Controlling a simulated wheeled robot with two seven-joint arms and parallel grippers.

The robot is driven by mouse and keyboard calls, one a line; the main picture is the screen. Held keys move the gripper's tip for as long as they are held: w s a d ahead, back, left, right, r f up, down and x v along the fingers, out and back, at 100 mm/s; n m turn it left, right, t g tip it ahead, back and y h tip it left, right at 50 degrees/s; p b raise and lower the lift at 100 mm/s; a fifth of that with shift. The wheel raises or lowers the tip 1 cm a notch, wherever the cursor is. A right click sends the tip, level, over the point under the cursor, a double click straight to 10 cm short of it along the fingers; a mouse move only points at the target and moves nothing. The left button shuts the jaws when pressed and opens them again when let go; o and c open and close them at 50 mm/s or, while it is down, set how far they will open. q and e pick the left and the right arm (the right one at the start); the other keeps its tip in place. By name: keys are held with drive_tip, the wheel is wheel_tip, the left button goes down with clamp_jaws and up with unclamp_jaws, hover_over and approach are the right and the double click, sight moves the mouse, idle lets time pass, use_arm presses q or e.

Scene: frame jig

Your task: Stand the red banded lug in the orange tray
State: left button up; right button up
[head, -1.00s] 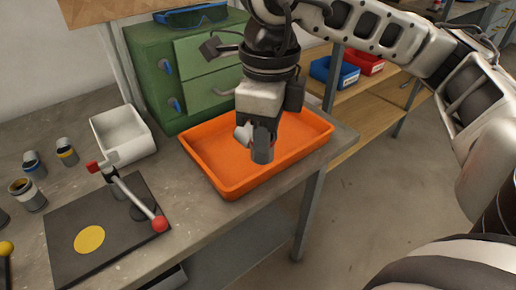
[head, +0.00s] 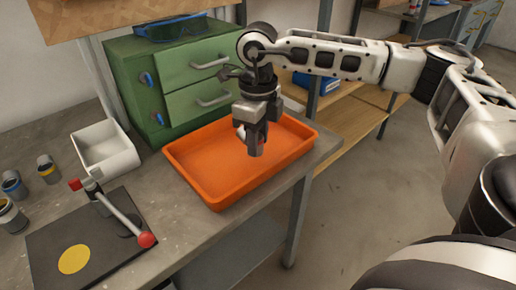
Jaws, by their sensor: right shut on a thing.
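My right gripper (head: 256,149) is over the orange tray (head: 212,197), pointing down and shut on the red banded lug (head: 261,144). The fingers hide most of the lug; only a small grey part with a hint of red shows between them. I cannot tell whether its lower end touches the tray floor. The tray lies on the grey bench near its right end, and the floor that shows is empty. My left gripper is not in view.
A green drawer cabinet (head: 182,72) stands behind the tray. A white bin (head: 106,152) is to its left. A dark plate with a yellow disc (head: 74,259) and a red-knobbed lever (head: 146,240) is at the front left. Several banded lugs (head: 47,170) stand at the far left.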

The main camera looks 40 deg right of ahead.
drive_tip(key=shift+w+d+f, duration=0.15)
drive_tip(key=shift+d+f, duration=0.05)
drive_tip(key=shift+f, duration=0.15)
wheel_tip(320, 180, down, 3)
drive_tip(key=shift+w+d+f, duration=0.1)
drive_tip(key=shift+w+d, duration=0.05)
drive_tip(key=shift+f, duration=0.1)
drive_tip(key=shift+f, duration=0.1)
drive_tip(key=shift+f, duration=0.15)
drive_tip(key=o, duration=1)
